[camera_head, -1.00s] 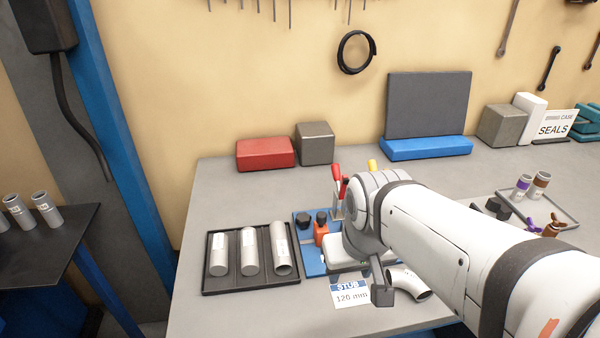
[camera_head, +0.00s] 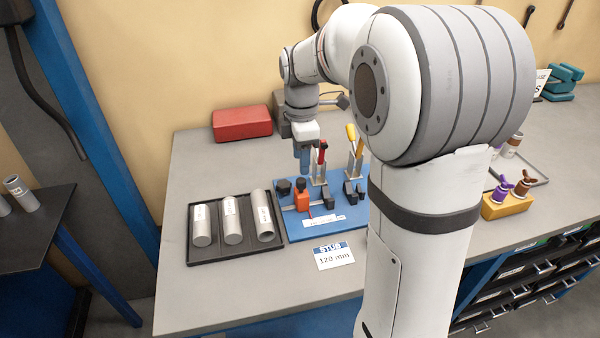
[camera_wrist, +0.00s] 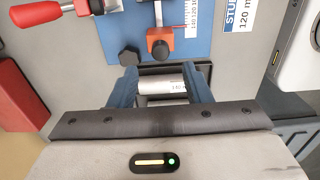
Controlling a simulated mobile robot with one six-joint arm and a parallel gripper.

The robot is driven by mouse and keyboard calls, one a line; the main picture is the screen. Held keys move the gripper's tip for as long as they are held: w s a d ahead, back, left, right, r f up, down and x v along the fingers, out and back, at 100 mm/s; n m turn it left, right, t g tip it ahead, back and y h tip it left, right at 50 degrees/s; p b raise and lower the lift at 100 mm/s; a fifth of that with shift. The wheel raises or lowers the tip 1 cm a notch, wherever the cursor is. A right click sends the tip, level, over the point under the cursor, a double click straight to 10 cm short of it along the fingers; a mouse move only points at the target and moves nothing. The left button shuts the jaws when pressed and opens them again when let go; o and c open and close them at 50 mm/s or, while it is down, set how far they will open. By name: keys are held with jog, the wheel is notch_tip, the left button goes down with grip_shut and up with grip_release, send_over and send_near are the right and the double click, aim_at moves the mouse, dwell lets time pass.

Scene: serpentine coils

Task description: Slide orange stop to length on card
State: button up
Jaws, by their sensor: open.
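The orange stop (camera_head: 302,197) sits on the blue fixture board (camera_head: 285,228), beside a scale strip. In the wrist view the orange stop (camera_wrist: 187,42) is ahead of the fingers, with a dark knob (camera_wrist: 160,50) on it and the printed scale strip (camera_wrist: 192,15) to its right. The white card (camera_head: 334,258) reads "STUB 120 mm" and lies in front of the board; its edge also shows in the wrist view (camera_wrist: 238,14). My gripper (camera_head: 304,168) points down above the board near the stop. Its blue fingers (camera_wrist: 162,92) are apart and hold nothing.
A black tray (camera_head: 238,258) with three grey tubes stands left of the board. Red-handled (camera_head: 322,150) and yellow-handled (camera_head: 352,134) clamps rise at the board's back. A red block (camera_head: 242,123) stands behind. The bench front left is clear.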

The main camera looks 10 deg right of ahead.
aim_at(302, 179)
notch_tip(302, 179, down, 6)
jog(key=shift+f, duration=0.25)
grip_shut()
dwell(0.5)
